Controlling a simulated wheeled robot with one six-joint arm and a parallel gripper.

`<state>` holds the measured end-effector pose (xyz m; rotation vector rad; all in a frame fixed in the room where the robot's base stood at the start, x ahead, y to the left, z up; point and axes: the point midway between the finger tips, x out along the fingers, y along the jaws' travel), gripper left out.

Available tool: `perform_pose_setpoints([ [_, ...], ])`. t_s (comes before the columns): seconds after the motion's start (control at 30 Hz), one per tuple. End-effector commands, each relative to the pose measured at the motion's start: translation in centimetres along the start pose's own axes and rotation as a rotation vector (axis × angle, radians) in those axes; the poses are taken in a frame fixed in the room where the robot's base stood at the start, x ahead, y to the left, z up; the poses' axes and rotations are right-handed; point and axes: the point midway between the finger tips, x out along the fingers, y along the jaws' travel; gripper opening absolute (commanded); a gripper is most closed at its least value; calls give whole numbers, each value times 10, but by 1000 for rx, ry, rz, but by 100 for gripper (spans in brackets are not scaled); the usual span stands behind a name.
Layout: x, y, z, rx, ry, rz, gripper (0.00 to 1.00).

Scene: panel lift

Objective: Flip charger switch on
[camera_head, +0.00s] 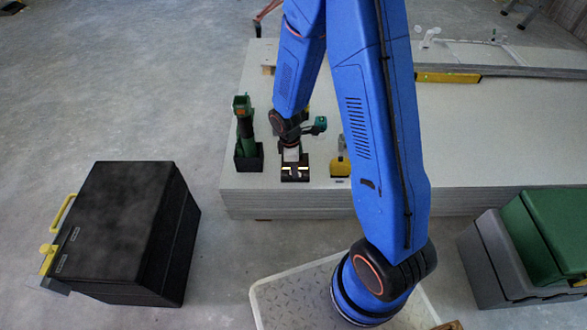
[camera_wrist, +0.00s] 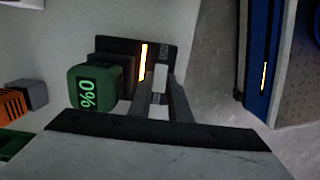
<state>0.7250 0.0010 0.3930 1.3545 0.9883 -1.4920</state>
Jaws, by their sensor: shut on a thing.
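The black charger (camera_wrist: 125,48) sits on the pale panel stack in the wrist view. A green battery (camera_wrist: 93,88) reading "0%" is seated in it, and a strip on the charger glows orange-white. My gripper (camera_wrist: 160,84) is at the charger beside this strip, with its fingers closed around a small light grey piece, which looks like the charger switch (camera_wrist: 160,75). Its exact position is partly hidden by the fingers. In the head view, my gripper (camera_head: 292,158) reaches down to the charger (camera_head: 295,173) near the stack's front edge.
A green tool (camera_head: 245,135) stands in a black holder left of the charger. A yellow item (camera_head: 340,167) sits to the right. A yellow level (camera_head: 448,77) lies farther back. A black box (camera_head: 125,225) stands on the floor at left, green and grey boxes (camera_head: 545,230) at right.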

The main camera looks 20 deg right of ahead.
Motion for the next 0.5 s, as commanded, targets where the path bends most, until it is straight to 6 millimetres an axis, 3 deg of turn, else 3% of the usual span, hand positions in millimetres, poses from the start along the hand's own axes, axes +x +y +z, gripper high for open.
perform_pose_setpoints([
  [0.47,0,-1,2,0,31,2,0],
  [0.5,0,-1,2,1,31,2,22],
])
